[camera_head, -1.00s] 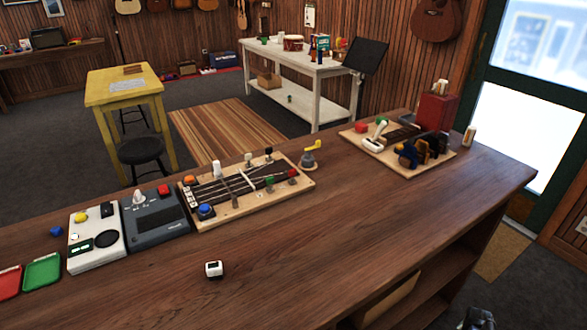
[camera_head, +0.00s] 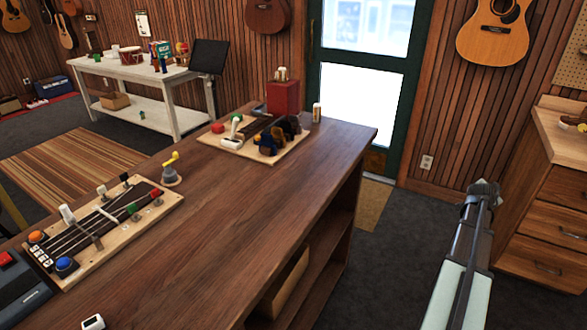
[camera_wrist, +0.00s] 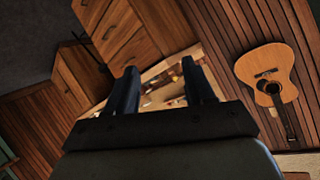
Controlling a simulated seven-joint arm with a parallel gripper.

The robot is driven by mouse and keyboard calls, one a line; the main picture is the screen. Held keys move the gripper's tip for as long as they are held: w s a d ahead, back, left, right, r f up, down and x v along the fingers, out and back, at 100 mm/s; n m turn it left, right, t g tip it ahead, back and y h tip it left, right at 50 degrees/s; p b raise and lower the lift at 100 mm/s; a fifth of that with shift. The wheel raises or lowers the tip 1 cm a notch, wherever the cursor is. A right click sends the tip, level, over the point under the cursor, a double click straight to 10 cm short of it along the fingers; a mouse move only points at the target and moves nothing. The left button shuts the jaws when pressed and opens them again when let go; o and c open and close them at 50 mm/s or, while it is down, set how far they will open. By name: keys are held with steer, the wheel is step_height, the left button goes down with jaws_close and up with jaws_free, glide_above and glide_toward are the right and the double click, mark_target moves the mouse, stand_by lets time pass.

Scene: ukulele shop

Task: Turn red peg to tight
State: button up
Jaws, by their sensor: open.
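The red peg (camera_head: 155,193) stands near the right end of a wooden board (camera_head: 88,272) with strings, on the long brown counter in the head view. A green peg (camera_head: 131,210) stands to its left. White (camera_head: 102,191) and black (camera_head: 124,180) pegs stand along the board's far side. No tight mark can be read at this size. My gripper (camera_wrist: 159,67) shows in the wrist view with its two dark fingers apart and nothing between them. It faces a wooden bench with drawers and a wall guitar, away from the red peg, which is not in that view.
A grey knob with a yellow crank (camera_head: 171,170) stands just beyond the board. A second board (camera_head: 240,152) and a red box (camera_head: 283,97) are at the counter's far end. A drawer bench (camera_head: 545,205) stands right.

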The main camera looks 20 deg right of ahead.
step_height(320, 180, up, 8)
steer(key=w+f, duration=0.1)
steer(key=w, duration=0.1)
steer(key=w+a+r+n+t+y, duration=0.1)
steer(key=w+a+r+n+t, duration=0.2)
steer(key=w+a, duration=0.8)
steer(key=w+a+r+n+y, duration=0.25)
steer(key=w+a, duration=0.25)
steer(key=a, duration=0.8)
steer(key=w+a+r+n+y, duration=0.25)
steer(key=w+a, duration=0.25)
steer(key=a, duration=0.7)
steer(key=w+a+r+n+y, duration=0.15)
steer(key=w+a+n, duration=0.3)
steer(key=a, duration=0.85)
steer(key=n+g+y, duration=0.5)
steer(key=n+y, duration=0.2)
steer(key=n, duration=0.7)
glide_toward(155, 190)
steer(key=x, duration=0.9)
steer(key=shift+w+a, duration=0.1)
steer(key=shift+w, duration=0.05)
